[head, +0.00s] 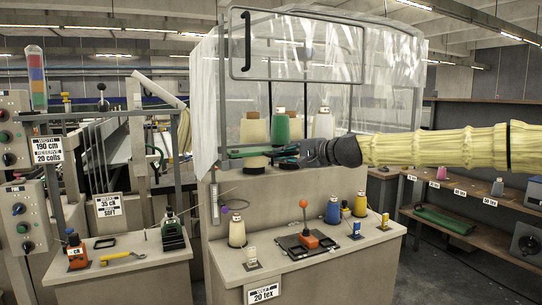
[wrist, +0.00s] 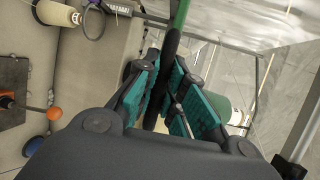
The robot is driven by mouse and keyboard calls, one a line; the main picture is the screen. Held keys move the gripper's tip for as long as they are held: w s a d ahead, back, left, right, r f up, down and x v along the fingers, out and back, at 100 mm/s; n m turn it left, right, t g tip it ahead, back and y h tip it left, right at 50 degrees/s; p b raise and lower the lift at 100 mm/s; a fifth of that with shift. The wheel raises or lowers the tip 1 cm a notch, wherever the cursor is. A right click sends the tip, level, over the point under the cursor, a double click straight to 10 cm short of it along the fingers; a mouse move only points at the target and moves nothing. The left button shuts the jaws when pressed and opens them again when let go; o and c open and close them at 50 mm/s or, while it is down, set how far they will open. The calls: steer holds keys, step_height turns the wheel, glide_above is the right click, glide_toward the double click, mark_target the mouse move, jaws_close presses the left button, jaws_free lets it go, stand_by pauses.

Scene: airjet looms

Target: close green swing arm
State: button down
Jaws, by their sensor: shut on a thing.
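The green swing arm shows in the wrist view as a green bar (wrist: 181,14) with a black grip running down between my fingers. In the head view a thin green length of the arm (head: 243,152) reaches left from my gripper, in front of the yarn cones at the creel. My gripper (head: 276,156) comes in from the right, held level above the counter. In the wrist view the teal pads of my gripper (wrist: 170,100) are closed around the black grip. The pads hide part of the grip, and the arm's pivot is not clear.
Below, the counter (head: 352,249) carries an orange-knobbed lever (head: 306,238) and several small cones. Control boxes stand at the far left, shelves at the right.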

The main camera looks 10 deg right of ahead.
steer(key=c, duration=1.5)
jaws_free()
steer(key=shift+d, duration=0.15)
steer(key=shift+v, duration=6)
steer(key=shift+w, duration=0.1)
